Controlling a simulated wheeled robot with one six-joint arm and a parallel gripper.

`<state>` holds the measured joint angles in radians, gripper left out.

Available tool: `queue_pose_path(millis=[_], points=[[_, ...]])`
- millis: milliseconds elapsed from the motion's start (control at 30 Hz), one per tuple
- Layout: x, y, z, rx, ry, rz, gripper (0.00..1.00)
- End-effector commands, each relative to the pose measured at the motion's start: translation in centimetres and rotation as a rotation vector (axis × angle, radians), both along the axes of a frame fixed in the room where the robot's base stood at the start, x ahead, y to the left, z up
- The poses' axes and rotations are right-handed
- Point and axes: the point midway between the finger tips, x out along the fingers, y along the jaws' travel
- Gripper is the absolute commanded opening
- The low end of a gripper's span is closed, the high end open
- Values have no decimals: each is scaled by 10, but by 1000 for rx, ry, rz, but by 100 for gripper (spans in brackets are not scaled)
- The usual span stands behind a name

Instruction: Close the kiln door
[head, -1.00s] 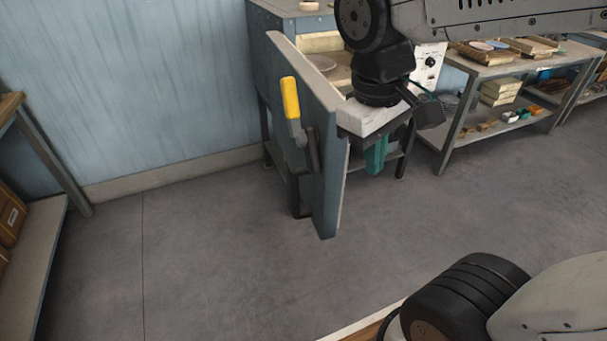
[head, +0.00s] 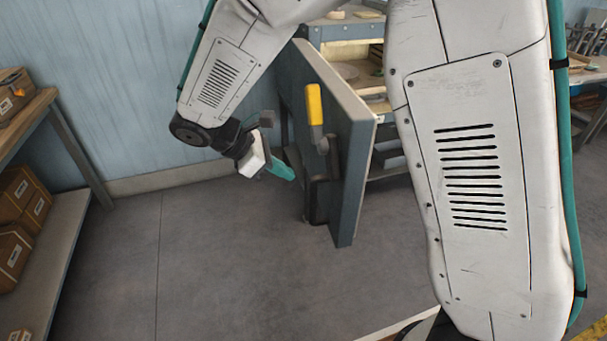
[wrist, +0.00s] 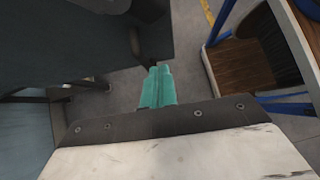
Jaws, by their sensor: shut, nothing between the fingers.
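The kiln door (head: 352,185) is a thick blue-grey slab that stands wide open, its outer face turned to the left. A yellow-gripped handle (head: 314,104) sticks out from that outer face. The kiln (head: 340,30) is behind it, its shelved inside partly in view. My gripper (head: 284,172), with teal fingers, is shut and empty to the left of the door, on its outer side below handle height. In the wrist view the teal fingers (wrist: 158,86) are together, and a dark surface, likely the door (wrist: 80,40), fills the upper left. I cannot tell whether they touch it.
A wooden workbench (head: 30,105) with cardboard boxes (head: 18,195) below stands at the left. The floor (head: 230,270) in front of the door is clear. My arm covers much of the right side.

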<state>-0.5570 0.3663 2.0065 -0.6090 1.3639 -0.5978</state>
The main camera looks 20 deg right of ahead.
Motion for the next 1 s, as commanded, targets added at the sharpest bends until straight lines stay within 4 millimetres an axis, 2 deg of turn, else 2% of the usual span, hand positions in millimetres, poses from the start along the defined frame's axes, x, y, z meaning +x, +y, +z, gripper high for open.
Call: queue_pose_path(millis=[433, 533, 700, 1000], points=[[-8, -65, -65, 0, 3, -4, 0], [-9, -82, -62, 1, -2, -6, 0], [-11, -98, -62, 2, -2, -4, 0], [-11, -102, -62, 2, -1, -4, 0]])
